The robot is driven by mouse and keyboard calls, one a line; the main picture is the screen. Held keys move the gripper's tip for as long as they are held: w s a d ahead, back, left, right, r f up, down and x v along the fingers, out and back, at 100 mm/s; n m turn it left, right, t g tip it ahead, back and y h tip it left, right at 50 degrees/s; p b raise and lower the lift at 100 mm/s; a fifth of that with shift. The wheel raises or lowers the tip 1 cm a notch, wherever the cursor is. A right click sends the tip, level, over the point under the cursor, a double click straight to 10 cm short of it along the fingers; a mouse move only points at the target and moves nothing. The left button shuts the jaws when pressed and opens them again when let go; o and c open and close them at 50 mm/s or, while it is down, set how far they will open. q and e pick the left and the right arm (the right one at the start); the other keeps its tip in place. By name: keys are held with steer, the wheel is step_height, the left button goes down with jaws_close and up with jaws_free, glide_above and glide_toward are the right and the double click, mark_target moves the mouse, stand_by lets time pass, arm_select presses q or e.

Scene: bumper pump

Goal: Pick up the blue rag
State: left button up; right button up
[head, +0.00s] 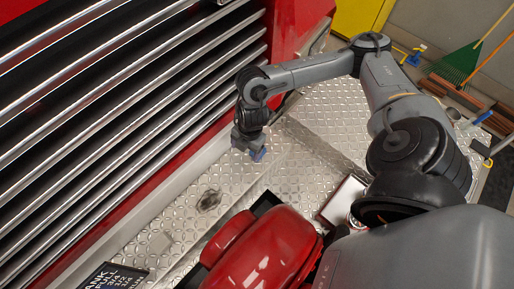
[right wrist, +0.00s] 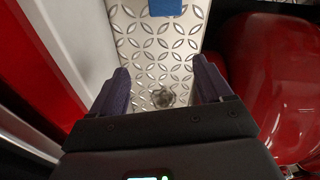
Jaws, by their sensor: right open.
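The blue rag (right wrist: 165,7) shows only in part, at the top edge of the right wrist view, on the diamond-plate metal surface. In the head view a small blue patch, seemingly the rag (head: 259,155), shows just beside the right gripper's tips, and the gripper hides the rest. My right gripper (head: 247,146) points down above the plate. My left gripper is not in view.
A dark round mark (head: 209,200) is on the plate. A shiny red pump housing (head: 265,250) stands at the lower middle. A red panel with silver slats (head: 120,100) rises at the left. A green rake (head: 457,66) is at the upper right. Plate around the mark is clear.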

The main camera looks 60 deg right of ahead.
steer(key=shift+m+g+h, duration=0.5)
steer(key=shift+g, duration=0.1)
steer(key=d+f+b, duration=0.1)
steer(key=s+d+f+b, duration=0.1)
steer(key=d+f, duration=0.1)
steer(key=s+d+f+b, duration=0.1)
steer(key=d, duration=0.1)
steer(key=shift+d+f, duration=0.15)
steer(key=shift+d, duration=0.1)
steer(key=shift+f+b, duration=0.45)
steer(key=shift+f, duration=0.15)
steer(key=shift+w+d+f, duration=0.1)
steer(key=shift+f, duration=1.15)
steer(key=shift+w+d+f, duration=0.1)
steer(key=shift+f, duration=1.15)
steer(key=c, duration=1)
steer(key=shift+c, duration=0.2)
steer(key=shift+r, duration=0.1)
